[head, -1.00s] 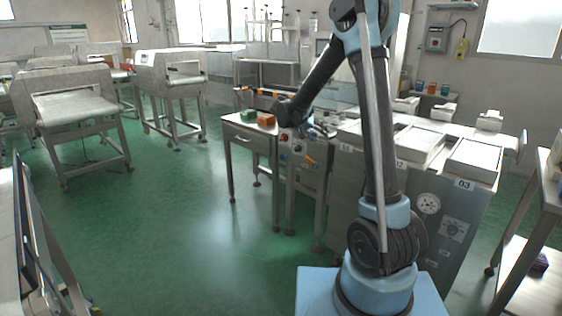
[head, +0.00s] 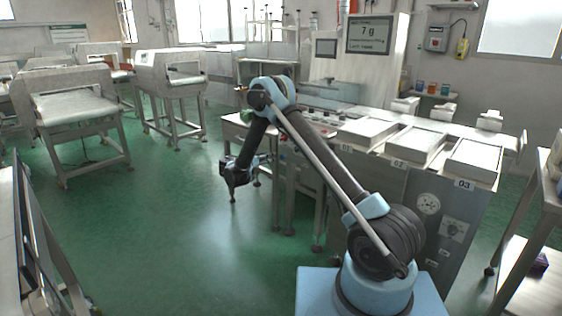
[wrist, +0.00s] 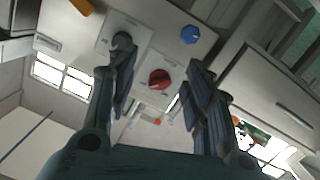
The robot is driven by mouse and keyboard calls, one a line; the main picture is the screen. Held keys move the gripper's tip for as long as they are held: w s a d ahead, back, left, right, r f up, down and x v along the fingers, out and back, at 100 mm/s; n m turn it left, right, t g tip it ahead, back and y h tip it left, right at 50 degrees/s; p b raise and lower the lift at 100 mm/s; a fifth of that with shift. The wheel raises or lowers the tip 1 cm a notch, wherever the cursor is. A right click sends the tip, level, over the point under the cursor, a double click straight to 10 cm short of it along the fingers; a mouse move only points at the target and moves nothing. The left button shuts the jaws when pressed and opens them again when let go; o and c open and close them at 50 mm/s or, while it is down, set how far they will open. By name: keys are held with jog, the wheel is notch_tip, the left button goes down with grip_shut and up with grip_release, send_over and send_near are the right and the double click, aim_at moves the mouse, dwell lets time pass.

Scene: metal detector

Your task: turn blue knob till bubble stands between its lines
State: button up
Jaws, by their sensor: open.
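The blue knob (wrist: 190,34) shows in the wrist view on a pale panel, right of the middle and near the top. My gripper (wrist: 160,72) is open, with its two dark fingers apart and nothing between them touching. The blue knob lies beyond the right finger, apart from it. In the head view my gripper (head: 240,172) hangs low in front of the left end of the bench. The blue knob cannot be made out there. The bubble and its lines are not visible in either view.
A red knob (wrist: 160,79) shows between the fingers, with a dark knob (wrist: 122,40) up and left of it. An orange part (wrist: 82,6) is at the top left. The weighing bench (head: 372,178) stands behind my arm. Green floor (head: 170,240) lies clear at left.

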jog(key=t, duration=0.2)
send_near(281, 157)
jog(key=x, duration=0.9)
jog(key=shift+d, duration=0.15)
jog(key=shift+c, duration=0.3)
jog(key=c, duration=1)
